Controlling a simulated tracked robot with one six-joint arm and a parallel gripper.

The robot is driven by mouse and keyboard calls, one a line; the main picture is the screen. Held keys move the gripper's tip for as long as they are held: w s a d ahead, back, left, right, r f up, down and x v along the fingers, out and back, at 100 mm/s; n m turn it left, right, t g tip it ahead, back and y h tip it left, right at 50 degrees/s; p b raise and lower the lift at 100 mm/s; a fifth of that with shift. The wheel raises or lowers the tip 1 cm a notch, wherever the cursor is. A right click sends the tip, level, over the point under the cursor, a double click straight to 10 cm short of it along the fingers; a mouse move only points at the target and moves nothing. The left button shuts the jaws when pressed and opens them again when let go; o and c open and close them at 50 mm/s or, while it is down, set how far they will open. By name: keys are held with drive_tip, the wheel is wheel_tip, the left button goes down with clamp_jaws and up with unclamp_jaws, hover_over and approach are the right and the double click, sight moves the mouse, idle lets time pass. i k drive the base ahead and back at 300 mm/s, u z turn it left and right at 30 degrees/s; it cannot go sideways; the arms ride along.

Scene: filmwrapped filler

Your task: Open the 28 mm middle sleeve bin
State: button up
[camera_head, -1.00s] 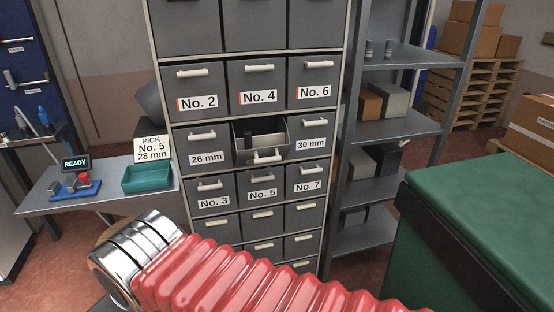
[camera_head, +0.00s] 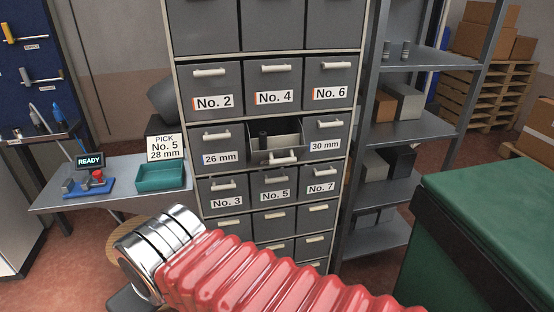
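The drawer cabinet (camera_head: 262,113) stands in the middle of the view, with grey bins and pale handles. In the row with labels 26 mm and 30 mm, the middle bin (camera_head: 289,154) is pulled out, and dark cylindrical pieces (camera_head: 263,139) show inside. Its front carries a handle and no label that I can read. The 26 mm bin (camera_head: 218,145) and the 30 mm bin (camera_head: 326,134) beside it are closed. My arm, with a red bellows cover and a chrome part, crosses the bottom of the view. My gripper is not visible.
At left, a bench (camera_head: 112,199) holds a teal tray (camera_head: 161,177), a sign reading PICK No. 5 28 mm (camera_head: 165,148) and a READY display (camera_head: 90,160). A metal shelf (camera_head: 410,131) stands right of the cabinet. A green surface (camera_head: 490,200) fills the lower right.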

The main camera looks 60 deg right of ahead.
sight(282, 149)
drive_tip(key=i, duration=0.95)
drive_tip(key=z, duration=0.05)
